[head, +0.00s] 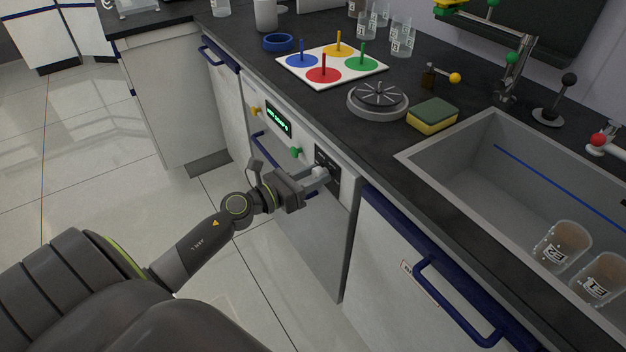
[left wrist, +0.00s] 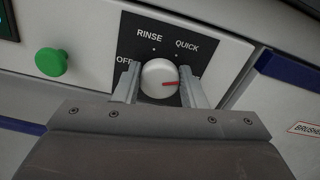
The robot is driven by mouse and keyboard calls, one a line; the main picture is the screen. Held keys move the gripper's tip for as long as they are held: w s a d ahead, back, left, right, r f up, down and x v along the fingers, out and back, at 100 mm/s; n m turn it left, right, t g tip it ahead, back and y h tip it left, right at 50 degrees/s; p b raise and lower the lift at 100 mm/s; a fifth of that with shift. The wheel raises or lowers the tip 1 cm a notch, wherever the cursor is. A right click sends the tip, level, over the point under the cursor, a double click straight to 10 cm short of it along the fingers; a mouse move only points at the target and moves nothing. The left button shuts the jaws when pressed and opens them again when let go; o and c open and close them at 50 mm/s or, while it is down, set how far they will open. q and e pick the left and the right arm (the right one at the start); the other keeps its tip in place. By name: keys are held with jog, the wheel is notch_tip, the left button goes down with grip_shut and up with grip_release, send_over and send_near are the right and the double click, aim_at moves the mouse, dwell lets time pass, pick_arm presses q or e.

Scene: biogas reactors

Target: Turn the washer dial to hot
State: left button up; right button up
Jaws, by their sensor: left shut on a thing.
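The washer dial (left wrist: 158,72) is a round white knob with a red pointer mark, on a dark label plate (left wrist: 143,24). The plate reads OFF, RINSE and QUICK; no HOT label is visible, and the plate's right part is partly hidden by a finger. The red mark points right, slightly downward, past QUICK. My left gripper (left wrist: 159,84) is shut on the dial, one finger on each side. In the head view my left gripper (head: 318,178) is at the washer's front panel, with the dark plate (head: 327,160) just behind it. My right gripper is not in view.
A green knob (left wrist: 51,62) sits left of the dial; a green-lit display (head: 279,121) and a yellow knob (head: 256,111) are farther left. A blue handle (head: 452,300) juts from the cabinet at right. A sink (head: 480,185) lies above right. The floor at left is clear.

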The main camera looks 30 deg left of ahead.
pick_arm(q)
jog(key=m+b, duration=0.1)
jog(key=m, duration=0.1)
jog(key=m+b, duration=0.1)
jog(key=m, duration=0.1)
jog(key=shift+s+d+f+m, duration=0.1)
jog(key=shift+f+m, duration=0.05)
jog(key=shift+m, duration=0.25)
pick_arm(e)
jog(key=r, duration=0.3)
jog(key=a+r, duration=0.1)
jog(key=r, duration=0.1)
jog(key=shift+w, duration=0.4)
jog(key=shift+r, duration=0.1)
pick_arm(q)
jog(key=o, duration=1)
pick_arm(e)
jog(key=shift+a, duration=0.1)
